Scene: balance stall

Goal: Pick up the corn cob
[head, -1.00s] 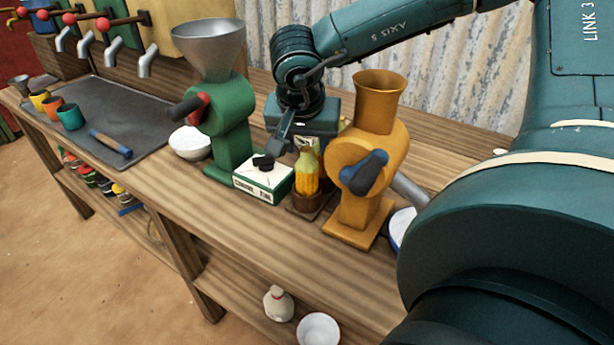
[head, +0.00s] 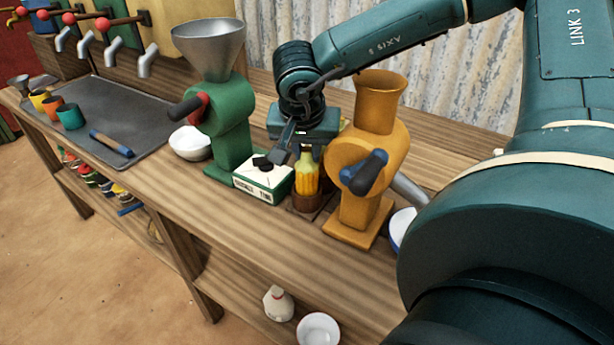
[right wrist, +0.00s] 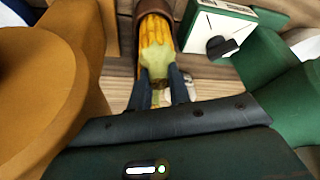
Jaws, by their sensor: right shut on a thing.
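The yellow corn cob (head: 307,176) stands upright in a small brown cup (head: 306,202) on the counter. It also shows in the right wrist view (right wrist: 156,38), with its pale green husk end toward my gripper. My right gripper (right wrist: 160,84) is shut on the husk end of the corn cob, a finger on each side. In the head view my right gripper (head: 297,148) is above the cob, partly hiding its top. My left gripper is not in view.
A white-and-green box (head: 263,180) and a green grinder (head: 229,135) stand left of the cob. An orange grinder (head: 366,160) stands close on the right. A white bowl (head: 190,143) is farther left. The counter's front strip is clear.

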